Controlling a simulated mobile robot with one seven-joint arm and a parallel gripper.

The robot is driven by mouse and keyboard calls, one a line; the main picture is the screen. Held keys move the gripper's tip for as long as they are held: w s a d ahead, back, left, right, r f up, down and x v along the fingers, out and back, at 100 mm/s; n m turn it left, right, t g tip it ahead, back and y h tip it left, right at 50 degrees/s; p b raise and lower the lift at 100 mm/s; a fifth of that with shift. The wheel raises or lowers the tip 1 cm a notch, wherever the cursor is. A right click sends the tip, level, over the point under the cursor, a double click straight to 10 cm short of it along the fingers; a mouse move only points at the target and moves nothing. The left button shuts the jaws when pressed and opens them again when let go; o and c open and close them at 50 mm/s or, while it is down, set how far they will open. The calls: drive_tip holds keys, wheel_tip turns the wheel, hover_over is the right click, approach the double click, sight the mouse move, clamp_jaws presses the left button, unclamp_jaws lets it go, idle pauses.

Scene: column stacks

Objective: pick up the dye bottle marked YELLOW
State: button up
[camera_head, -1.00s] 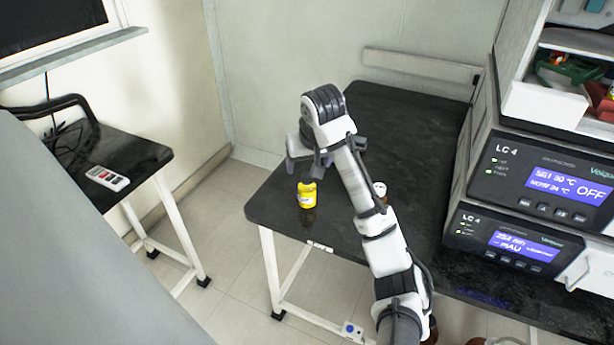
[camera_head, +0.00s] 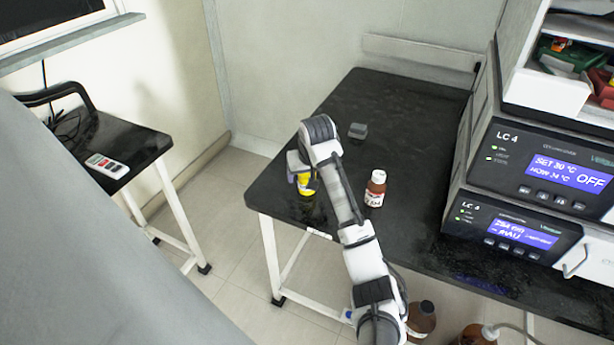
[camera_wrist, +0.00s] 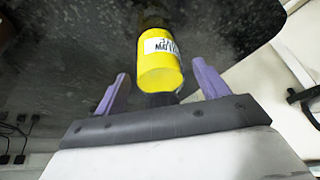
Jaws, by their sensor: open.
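The yellow dye bottle (camera_head: 306,185) stands on the black bench near its left front corner, partly hidden by my gripper (camera_head: 301,172). In the wrist view the yellow bottle (camera_wrist: 160,68) shows a white label with dark lettering that is only partly readable. My gripper (camera_wrist: 158,90) is open, with one purple finger on each side of the near end of the bottle. A gap shows between each finger and the bottle. A brown bottle (camera_head: 376,188) with a white cap and white label stands on the bench to the right of my arm.
A small grey block (camera_head: 358,131) lies farther back on the bench (camera_head: 410,110). Two LC 4 units (camera_head: 545,175) stand at the right. Brown bottles (camera_head: 421,318) are on the floor below. A side table (camera_head: 130,150) stands at the left.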

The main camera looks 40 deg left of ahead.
drive_tip(key=shift+w+a+f, duration=0.1)
drive_tip(key=shift+f, duration=0.2)
drive_tip(key=c, duration=1.2)
drive_tip(key=shift+o, duration=0.2)
drive_tip(key=shift+r, duration=0.15)
wheel_tip(320, 180, up, 20)
drive_tip(key=shift+b, duration=0.45)
